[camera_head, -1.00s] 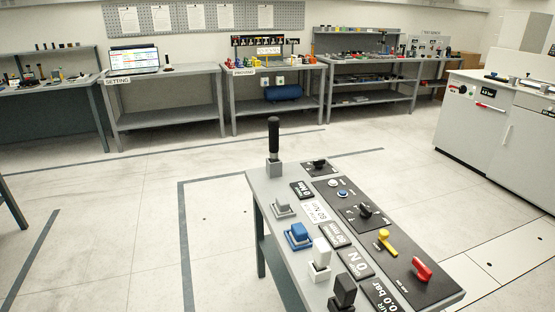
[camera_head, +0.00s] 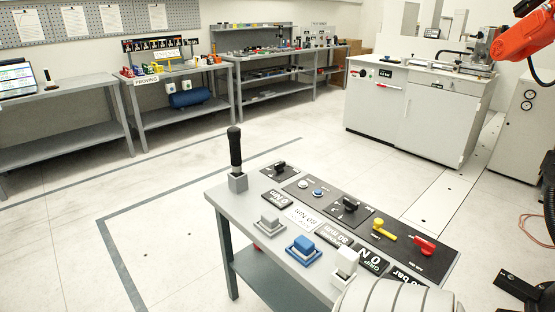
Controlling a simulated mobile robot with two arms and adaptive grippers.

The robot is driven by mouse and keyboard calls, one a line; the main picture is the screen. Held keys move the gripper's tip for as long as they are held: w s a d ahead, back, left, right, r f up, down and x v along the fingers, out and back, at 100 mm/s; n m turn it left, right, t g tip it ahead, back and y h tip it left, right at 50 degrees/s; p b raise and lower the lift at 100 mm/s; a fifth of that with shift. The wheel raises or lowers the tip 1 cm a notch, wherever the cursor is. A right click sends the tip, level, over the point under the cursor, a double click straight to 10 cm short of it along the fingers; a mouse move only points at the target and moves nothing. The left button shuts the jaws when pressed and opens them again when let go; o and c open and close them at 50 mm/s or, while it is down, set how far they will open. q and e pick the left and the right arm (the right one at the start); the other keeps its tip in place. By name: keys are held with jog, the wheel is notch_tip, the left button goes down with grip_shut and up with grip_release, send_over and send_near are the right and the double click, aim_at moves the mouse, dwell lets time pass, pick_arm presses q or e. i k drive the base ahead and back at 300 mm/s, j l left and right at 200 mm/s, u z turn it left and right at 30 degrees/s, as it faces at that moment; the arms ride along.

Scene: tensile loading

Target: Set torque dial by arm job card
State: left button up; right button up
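The control bench (camera_head: 215,195) stands at the bottom centre. Its dark panel carries a black knob (camera_head: 280,168) at the far end and a second black knob (camera_head: 350,204) nearer the middle. I cannot tell for sure which is the torque dial or read its pointer setting. A dark display (camera_head: 277,198) lies beside the far knob, and a white card (camera_head: 303,216) with a figure like 80 lies near it, lettering turned. A black-handled tool (camera_head: 235,150) stands upright in a grey block. Neither gripper shows.
A yellow lever (camera_head: 384,229), red lever (camera_head: 424,245) and blue block (camera_head: 304,247) are on the bench. A white ribbed shape (camera_head: 400,298) covers its near corner. An orange arm (camera_head: 528,34) hangs at upper right. White cabinets (camera_head: 440,120) stand behind; floor left is clear.

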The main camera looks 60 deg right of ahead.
aim_at(279, 168)
jog(key=i+l+z, duration=0.1)
jog(key=i+z, duration=0.6)
jog(key=z, duration=0.25)
jog(key=i+j+z, duration=0.2)
jog(key=i+z, duration=0.25)
jog(key=i+j+z, duration=0.2)
jog(key=z, duration=0.3)
